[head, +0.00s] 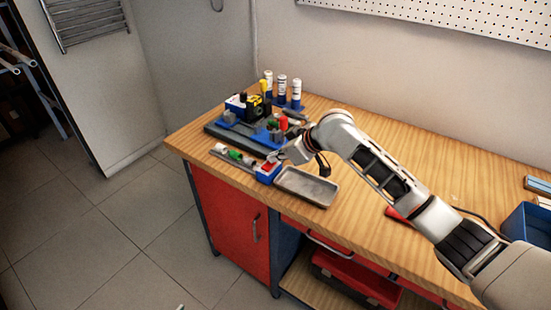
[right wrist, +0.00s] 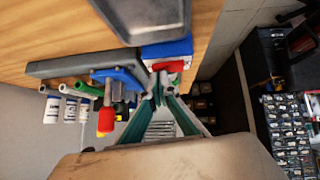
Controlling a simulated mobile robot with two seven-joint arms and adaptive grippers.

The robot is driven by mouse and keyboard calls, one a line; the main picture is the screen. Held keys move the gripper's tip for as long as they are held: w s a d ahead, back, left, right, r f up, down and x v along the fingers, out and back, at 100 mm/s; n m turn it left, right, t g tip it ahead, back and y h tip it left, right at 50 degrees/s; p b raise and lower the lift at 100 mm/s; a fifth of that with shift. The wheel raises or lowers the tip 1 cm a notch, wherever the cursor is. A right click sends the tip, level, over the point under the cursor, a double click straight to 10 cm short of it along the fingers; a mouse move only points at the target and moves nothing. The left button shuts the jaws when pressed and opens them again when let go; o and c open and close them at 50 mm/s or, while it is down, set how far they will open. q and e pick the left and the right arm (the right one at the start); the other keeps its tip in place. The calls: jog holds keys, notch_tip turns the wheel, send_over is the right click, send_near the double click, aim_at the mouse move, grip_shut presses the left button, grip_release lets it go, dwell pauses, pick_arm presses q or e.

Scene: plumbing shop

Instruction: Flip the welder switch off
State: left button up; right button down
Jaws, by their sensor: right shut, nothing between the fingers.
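A small blue box (head: 265,177) with a white face and red on it sits at the front left edge of the bench; it appears to be the switch. In the right wrist view, the box (right wrist: 168,48) shows its white face and a red rocker (right wrist: 169,66). Whether the rocker is on or off cannot be told. My right gripper (head: 274,157) is shut and empty, close above and beside the box. In the right wrist view its fingertips (right wrist: 159,82) are right by the rocker; contact cannot be told. My left gripper is not in view.
A shallow metal tray (head: 308,187) lies just right of the box. Behind are a grey-and-blue fixture (head: 238,137), a yellow-black tool (head: 258,105) and several white bottles (head: 282,88). A blue bin (head: 527,222) stands far right. The bench top (head: 400,140) behind my arm is clear.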

jog(key=shift+f, duration=0.1)
jog(key=shift+s+r, duration=0.25)
jog(key=shift+s, duration=0.1)
jog(key=shift+w+f, duration=0.15)
jog(key=shift+w, duration=0.1)
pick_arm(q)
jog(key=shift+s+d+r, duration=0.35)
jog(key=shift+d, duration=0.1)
pick_arm(e)
jog(key=shift+s+a+r, duration=0.2)
jog(key=shift+s+a, duration=0.25)
jog(key=shift+s, duration=0.15)
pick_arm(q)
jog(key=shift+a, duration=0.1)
